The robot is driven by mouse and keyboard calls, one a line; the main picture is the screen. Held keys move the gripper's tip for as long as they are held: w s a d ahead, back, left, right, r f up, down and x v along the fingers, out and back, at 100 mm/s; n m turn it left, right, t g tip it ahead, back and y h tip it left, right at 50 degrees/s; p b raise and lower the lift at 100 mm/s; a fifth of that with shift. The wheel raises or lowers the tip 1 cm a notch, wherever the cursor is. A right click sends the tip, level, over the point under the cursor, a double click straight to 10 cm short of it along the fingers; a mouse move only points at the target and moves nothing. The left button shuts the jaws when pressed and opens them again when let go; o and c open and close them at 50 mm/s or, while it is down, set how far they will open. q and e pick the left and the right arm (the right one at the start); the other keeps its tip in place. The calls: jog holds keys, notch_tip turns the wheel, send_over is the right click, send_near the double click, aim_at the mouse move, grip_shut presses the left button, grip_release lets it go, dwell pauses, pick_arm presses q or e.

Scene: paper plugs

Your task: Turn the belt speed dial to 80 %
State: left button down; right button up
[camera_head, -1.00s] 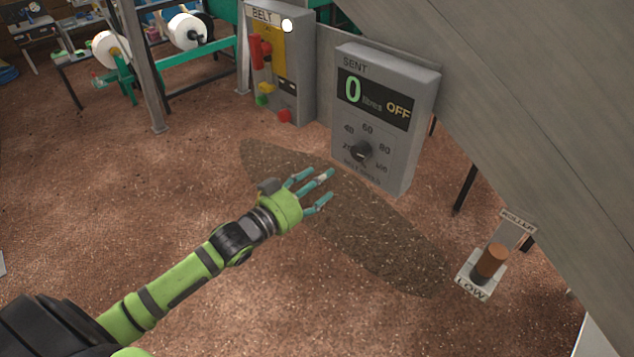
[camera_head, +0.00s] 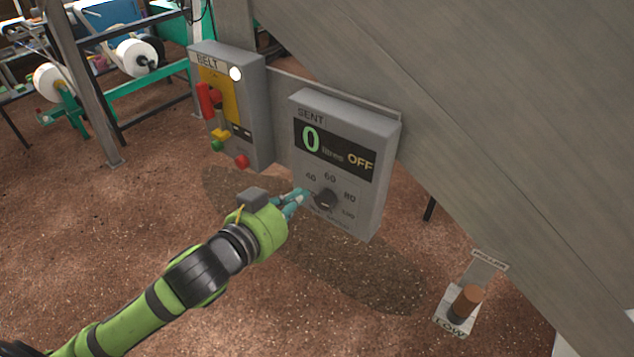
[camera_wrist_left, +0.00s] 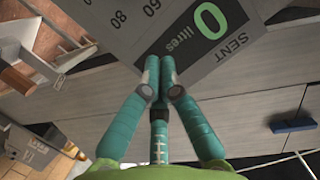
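The belt speed dial (camera_head: 326,199) is a dark round knob low on the front of a grey box (camera_head: 385,165) marked SENT. Its scale shows 40, 60, 80 and 100; I cannot read where the knob points. The display (camera_head: 334,148) reads 0 litres and OFF. My left gripper (camera_head: 301,194) is just left of the knob in the head view, apparently not holding it. In the left wrist view its teal fingers (camera_wrist_left: 160,68) converge with tips together and nothing seen between them. There the knob is not visible, only 60, 80 and the display. My right gripper is not in view.
A grey BELT box (camera_head: 252,105) with a red handle, coloured buttons and a lit white lamp stands to the left. A large grey sloping panel (camera_head: 480,130) rises behind and right. A brown-handled lever (camera_head: 465,301) stands at lower right. The floor in front is clear.

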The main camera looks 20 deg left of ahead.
pick_arm(q)
jog(key=w+b, duration=0.2)
jog(key=p, duration=0.3)
send_over(325, 199)
jog(key=s, duration=0.1)
notch_tip(325, 199, down, 2)
jog(key=f, duration=0.2)
jog(key=shift+a+f, duration=0.35)
jog(key=shift+a, duration=0.05)
jog(key=shift+a+f, duration=0.3)
jog(key=shift+f, duration=0.25)
jog(key=shift+w+f, duration=0.1)
jog(key=shift+f, duration=0.05)
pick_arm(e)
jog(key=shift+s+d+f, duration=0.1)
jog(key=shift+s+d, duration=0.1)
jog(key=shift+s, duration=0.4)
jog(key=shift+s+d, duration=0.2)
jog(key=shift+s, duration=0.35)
